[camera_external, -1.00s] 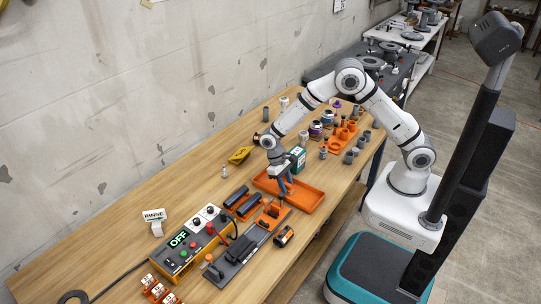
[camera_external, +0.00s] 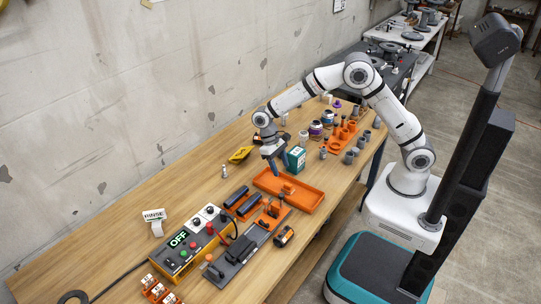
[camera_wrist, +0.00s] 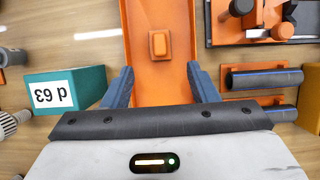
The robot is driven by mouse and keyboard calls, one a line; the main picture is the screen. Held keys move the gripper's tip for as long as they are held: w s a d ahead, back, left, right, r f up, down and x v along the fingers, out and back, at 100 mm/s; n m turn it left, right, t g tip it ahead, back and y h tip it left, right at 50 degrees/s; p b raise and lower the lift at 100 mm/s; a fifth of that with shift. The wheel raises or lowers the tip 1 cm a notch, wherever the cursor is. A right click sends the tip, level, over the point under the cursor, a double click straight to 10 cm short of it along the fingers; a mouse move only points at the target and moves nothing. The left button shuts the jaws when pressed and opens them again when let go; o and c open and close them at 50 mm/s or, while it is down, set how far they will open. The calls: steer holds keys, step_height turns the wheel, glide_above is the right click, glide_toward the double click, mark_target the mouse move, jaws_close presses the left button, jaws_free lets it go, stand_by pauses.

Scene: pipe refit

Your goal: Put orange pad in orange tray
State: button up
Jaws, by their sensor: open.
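The orange tray (camera_external: 308,201) lies on the wooden bench, and its inside also shows in the wrist view (camera_wrist: 137,70). The orange pad (camera_external: 288,188) is a small rounded block. My gripper (camera_external: 272,186) is above the tray's far left edge, apart from the pad. In the wrist view its two blue-grey fingers (camera_wrist: 160,80) are spread wide with nothing between them but tray floor. The pad lies beyond the fingertips.
A green and white box (camera_external: 296,159) stands close beside my gripper. A grey fixture with orange parts (camera_external: 240,254), dark blue cylinders (camera_external: 236,196) and a control box reading OFF (camera_external: 185,240) are nearby.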

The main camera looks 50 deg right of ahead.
steer(key=s+d+r+t, duration=0.2)
steer(key=s+d+r, duration=0.1)
steer(key=d+r, duration=0.4)
steer(key=s+d+r+t, duration=0.1)
steer(key=s+d+r, duration=0.1)
steer(key=d+r, duration=0.55)
steer(key=s+d+t, duration=0.4)
steer(key=s+d, duration=0.7)
steer(key=s, duration=0.4)
steer(key=shift+d, duration=0.2)
